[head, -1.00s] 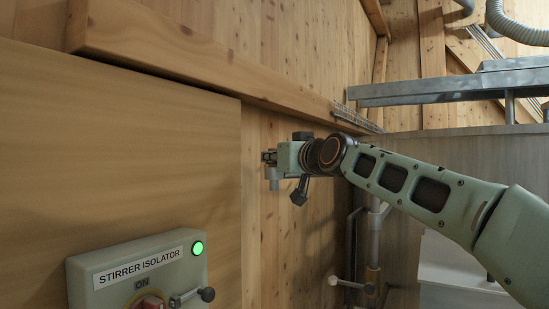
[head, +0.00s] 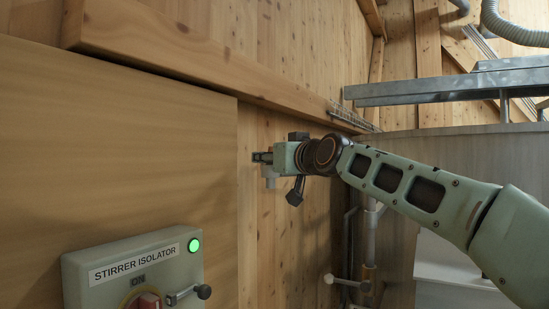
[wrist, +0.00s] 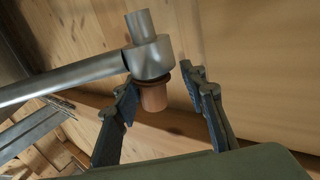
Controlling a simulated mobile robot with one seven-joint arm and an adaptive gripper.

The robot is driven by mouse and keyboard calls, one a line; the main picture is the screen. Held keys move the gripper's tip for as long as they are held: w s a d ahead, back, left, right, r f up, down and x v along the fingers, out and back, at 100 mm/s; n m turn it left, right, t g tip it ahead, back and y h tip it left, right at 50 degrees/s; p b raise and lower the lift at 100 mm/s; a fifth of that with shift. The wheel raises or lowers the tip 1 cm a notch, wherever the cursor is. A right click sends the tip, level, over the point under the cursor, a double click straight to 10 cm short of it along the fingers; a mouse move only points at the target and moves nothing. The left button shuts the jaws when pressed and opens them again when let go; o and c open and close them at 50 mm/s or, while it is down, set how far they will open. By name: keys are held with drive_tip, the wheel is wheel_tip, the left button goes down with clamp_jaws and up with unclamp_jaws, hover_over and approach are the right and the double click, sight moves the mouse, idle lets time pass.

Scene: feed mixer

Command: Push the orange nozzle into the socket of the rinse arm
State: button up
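In the wrist view the rinse arm (wrist: 70,80) is a grey metal pipe coming in from the left, ending in an upright cylindrical socket (wrist: 152,58). The orange-brown nozzle (wrist: 154,98) sits at the socket's lower end in the picture, its wider collar close against the rim. How deep it sits I cannot tell. My gripper (wrist: 162,92) is open around the nozzle. The left finger is close beside it, contact unclear; the right finger stands clearly apart. In the head view my gripper (head: 262,157) is small beside the wooden wall, and the nozzle cannot be made out.
A stirrer isolator box (head: 130,260) with a lit green lamp (head: 194,245) and a red knob stands at lower left. A wooden beam (head: 200,65) runs above my gripper. A metal rail (head: 440,92) and vertical pipes (head: 370,235) are on the right.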

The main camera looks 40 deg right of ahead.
drive_tip(key=shift+s+d+f, duration=0.1)
drive_tip(key=shift+s+f, duration=0.05)
drive_tip(key=shift+s, duration=0.3)
drive_tip(key=v, duration=1.1)
drive_tip(key=shift+c, duration=0.5)
